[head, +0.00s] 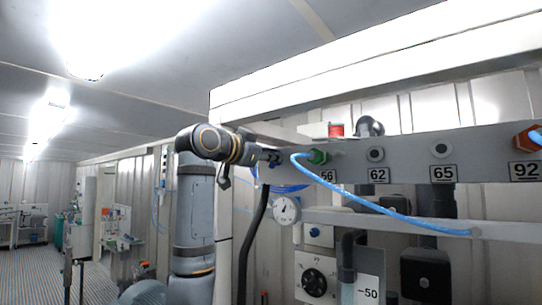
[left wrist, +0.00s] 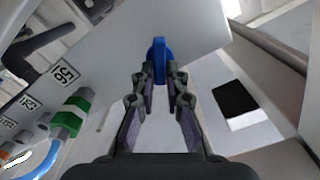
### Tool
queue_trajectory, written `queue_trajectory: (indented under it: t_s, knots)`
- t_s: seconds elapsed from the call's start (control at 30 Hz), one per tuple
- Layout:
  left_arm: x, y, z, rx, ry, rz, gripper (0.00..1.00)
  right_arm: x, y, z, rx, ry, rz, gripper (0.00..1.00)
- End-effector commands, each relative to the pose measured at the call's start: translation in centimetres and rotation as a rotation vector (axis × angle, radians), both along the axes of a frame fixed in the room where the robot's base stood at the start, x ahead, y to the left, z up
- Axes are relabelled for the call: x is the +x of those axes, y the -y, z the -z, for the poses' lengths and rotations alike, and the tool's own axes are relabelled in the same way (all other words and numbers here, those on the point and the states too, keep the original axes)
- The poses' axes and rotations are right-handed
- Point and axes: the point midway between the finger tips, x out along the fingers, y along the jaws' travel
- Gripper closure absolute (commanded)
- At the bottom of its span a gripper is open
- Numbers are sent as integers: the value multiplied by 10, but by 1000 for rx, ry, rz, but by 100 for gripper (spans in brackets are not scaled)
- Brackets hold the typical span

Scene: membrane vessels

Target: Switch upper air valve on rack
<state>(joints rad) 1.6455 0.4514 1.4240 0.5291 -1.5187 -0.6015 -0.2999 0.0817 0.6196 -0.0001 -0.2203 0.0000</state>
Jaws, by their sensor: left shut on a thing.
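The rack's grey panel (head: 470,160) spans the right half of the head view, with number plates along it. A blue valve handle (left wrist: 159,50) stands upright at the panel's edge in the left wrist view, beyond the plate marked 56. My left gripper (left wrist: 160,78) has its fingertips closed on both sides of this handle. In the head view my left gripper (head: 272,158) is at the left end of the panel and mostly hides the valve. My right gripper is in neither view.
A green fitting (head: 318,157) with a blue hose (head: 385,209) sits just right of the gripper. A pressure gauge (head: 286,209) and a black hose (head: 252,245) hang below. An orange fitting (head: 526,138) is at the far right. Open floor lies at the left.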

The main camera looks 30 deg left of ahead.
Motion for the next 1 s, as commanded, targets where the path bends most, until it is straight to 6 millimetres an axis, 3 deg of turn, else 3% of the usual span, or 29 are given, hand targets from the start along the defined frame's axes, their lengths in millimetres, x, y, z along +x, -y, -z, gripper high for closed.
queue_trajectory:
  t_s: [1.0]
  knots:
    - [-1,6,10,894,70,1,100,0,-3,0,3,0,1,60]
